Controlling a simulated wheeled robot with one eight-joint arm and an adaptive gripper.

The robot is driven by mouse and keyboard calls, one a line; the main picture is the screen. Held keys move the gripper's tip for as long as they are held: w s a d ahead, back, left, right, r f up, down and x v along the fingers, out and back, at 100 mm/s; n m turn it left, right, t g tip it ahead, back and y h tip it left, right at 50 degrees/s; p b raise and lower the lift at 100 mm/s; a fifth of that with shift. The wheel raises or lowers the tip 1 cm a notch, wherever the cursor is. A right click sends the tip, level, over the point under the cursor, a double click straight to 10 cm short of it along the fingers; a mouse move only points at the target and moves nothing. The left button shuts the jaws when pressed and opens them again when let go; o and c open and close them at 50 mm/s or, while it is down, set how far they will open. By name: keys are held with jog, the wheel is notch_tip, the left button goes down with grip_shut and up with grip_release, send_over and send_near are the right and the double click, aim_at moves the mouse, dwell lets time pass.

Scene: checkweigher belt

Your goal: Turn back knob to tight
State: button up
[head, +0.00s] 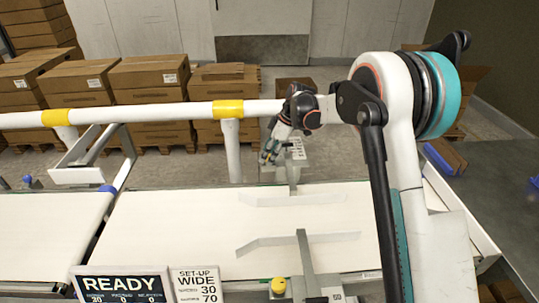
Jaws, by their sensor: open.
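My gripper (269,156) reaches down from the upper right to the back guide unit at the far side of the belt. It is open, with its fingers beside the grey back bracket (292,177). The back knob cannot be made out; the gripper appears to cover its place. A label plate with markings (297,149) stands just right of the fingers. The front knob (279,285) is yellow and sits at the near edge beside the front guide arm (304,262). Whether the fingers touch anything cannot be told.
The white belt (180,235) is empty between two clear guide rails. A white rail (150,113) with yellow bands runs behind it. Signs at the front read READY (122,284) and SET-UP WIDE, 30 and 70 (197,284). Cartons (150,78) are stacked behind. A dark table (500,190) is at right.

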jog(key=c, duration=1.1)
jog(key=shift+o, duration=0.2)
